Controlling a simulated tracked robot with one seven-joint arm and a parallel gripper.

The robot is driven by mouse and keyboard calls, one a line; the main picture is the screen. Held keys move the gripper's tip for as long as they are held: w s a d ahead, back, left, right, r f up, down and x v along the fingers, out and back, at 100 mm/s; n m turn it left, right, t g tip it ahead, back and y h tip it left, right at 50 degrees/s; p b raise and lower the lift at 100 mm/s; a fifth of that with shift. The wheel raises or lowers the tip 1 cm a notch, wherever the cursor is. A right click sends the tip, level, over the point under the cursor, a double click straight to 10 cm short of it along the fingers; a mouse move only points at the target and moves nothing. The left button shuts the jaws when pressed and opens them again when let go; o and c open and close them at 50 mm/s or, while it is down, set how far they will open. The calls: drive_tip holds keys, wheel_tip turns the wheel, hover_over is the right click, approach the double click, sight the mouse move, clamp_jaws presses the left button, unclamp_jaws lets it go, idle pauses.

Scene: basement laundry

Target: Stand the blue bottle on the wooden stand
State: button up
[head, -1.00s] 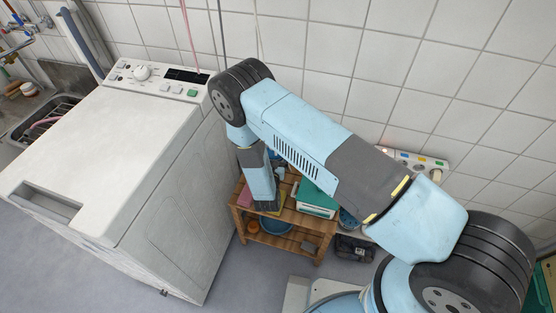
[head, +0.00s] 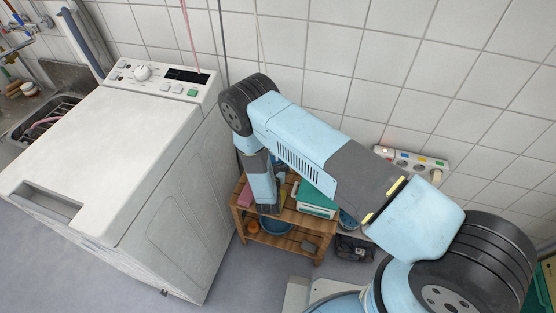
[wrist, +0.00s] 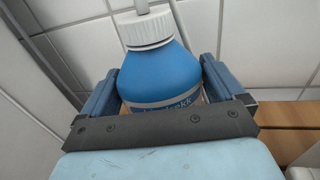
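The blue bottle (wrist: 160,75) with a white ribbed cap shows in the wrist view, between the two blue fingers of my gripper (wrist: 160,88). The fingers press against both sides of it, with no clear gap. In the head view my gripper (head: 268,208) points down over the top of the wooden stand (head: 294,218), a low slatted two-level shelf against the wall. The bottle is hidden there behind my arm. Wood also shows at the right of the wrist view (wrist: 285,135). I cannot tell whether the bottle's base touches the wood.
A teal-and-white box (head: 316,197) and a pink item (head: 246,193) are on the stand's top. The white washing machine (head: 130,150) stands close on the left. A power strip (head: 415,162) is on the wall.

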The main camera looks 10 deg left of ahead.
drive_tip(key=shift+o, duration=0.3)
drive_tip(key=shift+s, duration=0.1)
drive_tip(key=s, duration=0.4)
drive_tip(key=s+d, duration=0.1)
drive_tip(key=s, duration=0.6)
drive_tip(key=shift+s+d, duration=0.25)
drive_tip(key=shift+s, duration=0.15)
